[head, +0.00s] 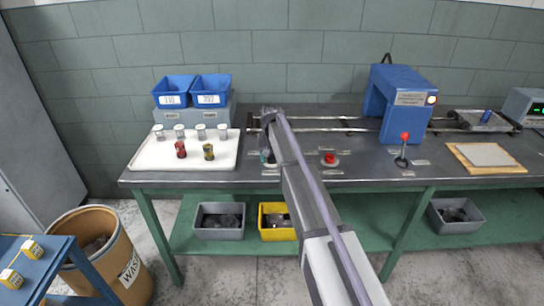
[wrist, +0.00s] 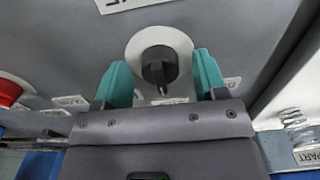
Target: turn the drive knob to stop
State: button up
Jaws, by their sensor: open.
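The drive knob (wrist: 159,66) is black with a narrow grip bar, on a round white plate (wrist: 136,44) in the wrist view. Its bar points roughly toward the bottom of that view. My gripper (wrist: 160,60) is open, with one teal finger on each side of the knob and visible gaps between. Whether the fingertips reach down around the knob or stay above it is hard to tell. In the head view my gripper (head: 266,155) is low over the bench, left of the red button, and my arm hides the knob. Small labels around the knob are too blurred to read.
A red button (head: 329,158) sits right of my gripper, and a red-topped lever (head: 403,150) farther right. A white tray (head: 150,153) with several small containers lies left.

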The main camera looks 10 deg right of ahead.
aim_at(272, 155)
notch_tip(272, 155, up, 11)
jog(key=p, duration=1)
jog(key=shift+p, duration=0.4)
jog(key=shift+f, duration=0.1)
jog(key=s+a+n, duration=0.2)
jog(key=s, duration=3.4)
jog(key=shift+s+a, duration=0.2)
jog(key=shift+s, duration=0.1)
jog(key=shift+c, duration=0.4)
